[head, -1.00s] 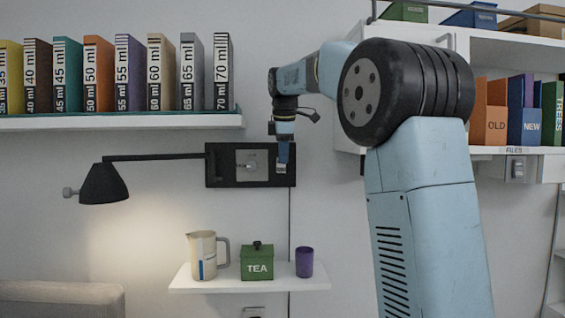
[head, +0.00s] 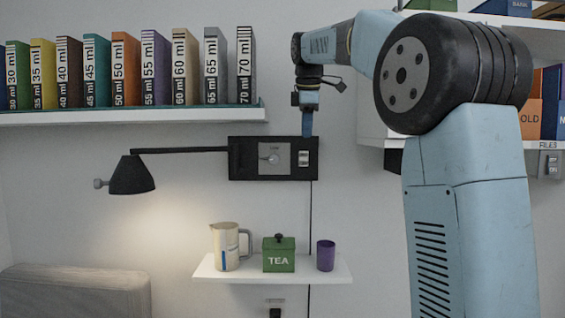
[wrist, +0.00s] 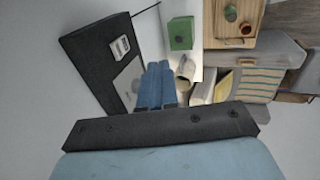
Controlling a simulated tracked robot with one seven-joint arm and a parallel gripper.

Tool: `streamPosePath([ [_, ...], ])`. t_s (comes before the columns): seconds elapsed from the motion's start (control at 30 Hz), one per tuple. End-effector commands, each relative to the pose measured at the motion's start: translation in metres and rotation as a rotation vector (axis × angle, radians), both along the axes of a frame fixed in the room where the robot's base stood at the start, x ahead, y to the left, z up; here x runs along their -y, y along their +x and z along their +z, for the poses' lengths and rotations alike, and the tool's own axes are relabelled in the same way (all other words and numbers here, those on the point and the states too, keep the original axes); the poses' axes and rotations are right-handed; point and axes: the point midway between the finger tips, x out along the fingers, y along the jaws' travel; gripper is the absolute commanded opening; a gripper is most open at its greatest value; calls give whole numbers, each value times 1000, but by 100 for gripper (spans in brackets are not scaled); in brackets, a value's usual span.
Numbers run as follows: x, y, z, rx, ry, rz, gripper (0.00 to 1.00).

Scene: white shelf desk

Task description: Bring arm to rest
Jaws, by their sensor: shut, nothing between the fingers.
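My arm rises at the right of the head view and reaches left. My gripper (head: 307,131) hangs down in front of the upper right part of a black wall panel (head: 240,158) with a grey plate and a white switch (head: 303,158). In the wrist view my gripper (wrist: 156,70) shows as two blue fingers pressed together, shut and empty. The black panel (wrist: 85,50) lies left of the fingers there, with its switch (wrist: 121,47) in sight. Whether the fingertips touch the panel I cannot tell.
A small white shelf (head: 215,276) below holds a jug (head: 225,247), a green TEA box (head: 279,257) and a purple cup (head: 325,256). A black lamp (head: 132,177) is lit at left. A long shelf of binders (head: 130,115) is upper left. A white cabinet (head: 372,110) stands behind my arm.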

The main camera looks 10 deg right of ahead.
Motion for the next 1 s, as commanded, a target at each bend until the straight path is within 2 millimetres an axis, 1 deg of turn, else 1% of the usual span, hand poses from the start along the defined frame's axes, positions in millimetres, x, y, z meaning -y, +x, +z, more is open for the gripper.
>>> streamPosePath([
  [0.07,0,-1,0,0,2,-5,0],
  [0.17,2,-10,-2,7,15,-35,0],
  [0.27,6,-29,-8,21,45,-102,0],
  [0.47,12,-84,-34,55,136,-303,0],
  [0.57,14,-113,-51,72,184,-405,0],
  [0.77,18,-171,-92,105,281,-611,0],
  [0.8,19,-183,-101,109,301,-653,0],
  [0.87,19,-200,-116,118,330,-714,0],
  [1.0,20,-240,-154,137,402,-858,0],
])
